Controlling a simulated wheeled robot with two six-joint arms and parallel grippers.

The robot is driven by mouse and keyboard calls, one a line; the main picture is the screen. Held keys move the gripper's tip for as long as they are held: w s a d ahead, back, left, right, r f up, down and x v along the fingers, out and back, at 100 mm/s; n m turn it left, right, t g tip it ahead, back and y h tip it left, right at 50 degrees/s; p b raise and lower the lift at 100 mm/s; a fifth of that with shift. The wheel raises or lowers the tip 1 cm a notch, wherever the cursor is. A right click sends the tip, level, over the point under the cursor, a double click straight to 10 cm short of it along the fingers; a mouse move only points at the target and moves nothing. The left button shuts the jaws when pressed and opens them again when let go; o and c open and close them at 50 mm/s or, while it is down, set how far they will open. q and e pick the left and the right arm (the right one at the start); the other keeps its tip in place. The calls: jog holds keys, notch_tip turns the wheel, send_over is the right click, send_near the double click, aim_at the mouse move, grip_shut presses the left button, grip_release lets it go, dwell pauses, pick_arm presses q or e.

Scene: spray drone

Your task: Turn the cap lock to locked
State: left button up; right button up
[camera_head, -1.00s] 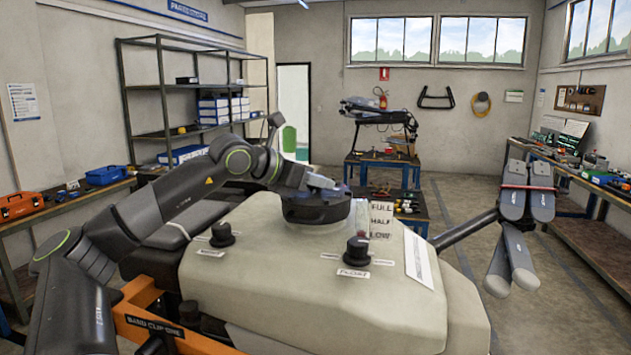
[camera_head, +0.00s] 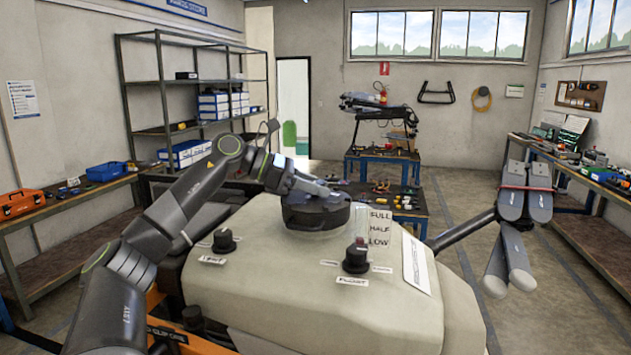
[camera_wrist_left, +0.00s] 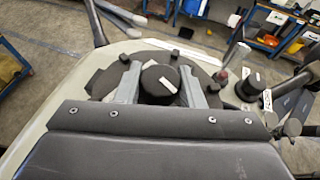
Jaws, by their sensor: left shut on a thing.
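The tank cap (camera_head: 315,212) is a wide dark disc on top of the pale drone tank (camera_head: 280,270). In the left wrist view, a round black knob (camera_wrist_left: 160,79) with a white mark stands at the middle of the dark cap. My left gripper (camera_head: 322,188) comes over the cap from the left. In the left wrist view its two grey fingers (camera_wrist_left: 160,88) lie on either side of the knob and are shut on it. Cap lettering and the lock position are too small to read. My right gripper is in neither current view.
Two other black knobs stand on the tank: one at left (camera_head: 224,240) and one labelled FLOAT (camera_head: 356,256). A FULL/HALF/LOW level plate (camera_head: 379,228) stands close right of the cap. Folded drone arms (camera_head: 515,205) stick out at right. Benches line both walls.

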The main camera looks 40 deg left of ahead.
dwell(0.4)
pick_arm(q)
jog(key=o, duration=1)
jog(key=shift+a, duration=0.1)
jog(key=shift+s+a+b, duration=0.2)
jog(key=shift+b, duration=0.1)
jog(key=b+v, duration=0.3)
jog(key=v, duration=0.3)
jog(key=shift+s+a+b, duration=0.2)
jog(key=shift+a+b, duration=0.1)
jog(key=v, duration=1)
jog(key=shift+r+b, duration=0.35)
jog(key=shift+b, duration=0.1)
